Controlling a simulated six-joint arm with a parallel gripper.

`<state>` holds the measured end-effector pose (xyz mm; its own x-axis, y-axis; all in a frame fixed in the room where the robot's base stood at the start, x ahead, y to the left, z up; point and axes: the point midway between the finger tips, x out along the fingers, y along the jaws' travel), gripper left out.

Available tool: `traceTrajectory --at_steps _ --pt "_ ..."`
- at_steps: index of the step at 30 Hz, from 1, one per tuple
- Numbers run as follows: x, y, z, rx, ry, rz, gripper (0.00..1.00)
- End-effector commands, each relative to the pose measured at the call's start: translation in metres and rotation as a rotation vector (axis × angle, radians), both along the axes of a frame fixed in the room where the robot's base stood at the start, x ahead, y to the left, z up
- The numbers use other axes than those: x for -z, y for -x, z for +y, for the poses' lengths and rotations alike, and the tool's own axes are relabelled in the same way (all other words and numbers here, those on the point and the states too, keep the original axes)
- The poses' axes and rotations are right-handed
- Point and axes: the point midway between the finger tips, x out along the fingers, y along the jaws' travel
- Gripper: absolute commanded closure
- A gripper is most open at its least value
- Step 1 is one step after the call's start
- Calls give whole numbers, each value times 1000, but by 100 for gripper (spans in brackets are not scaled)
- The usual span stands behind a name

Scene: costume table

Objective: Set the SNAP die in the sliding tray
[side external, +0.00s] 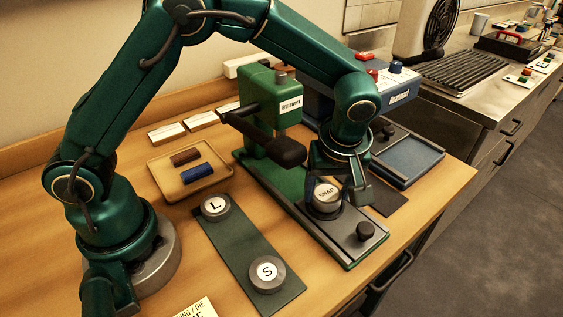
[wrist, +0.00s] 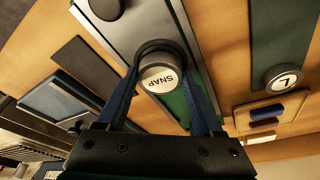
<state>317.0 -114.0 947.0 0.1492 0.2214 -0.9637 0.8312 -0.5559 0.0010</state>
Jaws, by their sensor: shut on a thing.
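The SNAP die (side external: 326,194) is a round grey cylinder with a white labelled top. It also shows in the wrist view (wrist: 163,76), between the fingers of my gripper (wrist: 166,72). My gripper (side external: 328,188) is shut on it. The die is upright over the sliding tray (side external: 352,228), a grey strip with a black knob (side external: 366,232) at its front end. I cannot tell whether the die's base touches the tray. The tray runs out from the green press (side external: 272,110), which has a dark handle.
The L die (side external: 215,207) and S die (side external: 266,272) stand on a dark green mat (side external: 238,243) to the left. A wooden tray (side external: 163,185) holds a brown and a blue bar. A blue device with a flat tray (side external: 408,165) stands at right. The table's front edge is close.

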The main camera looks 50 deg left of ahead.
Motion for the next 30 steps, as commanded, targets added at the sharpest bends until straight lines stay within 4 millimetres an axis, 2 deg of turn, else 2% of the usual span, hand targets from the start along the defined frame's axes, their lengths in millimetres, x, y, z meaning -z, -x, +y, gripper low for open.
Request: traceTrajectory --at_steps 16,17,25,30 --pt "11 0 0 0 -1 0 100" --pt "10 0 0 -1 -1 -1 21" --pt "9 -1 -1 0 2 -3 20" --pt "-2 1 -4 1 2 -5 20"
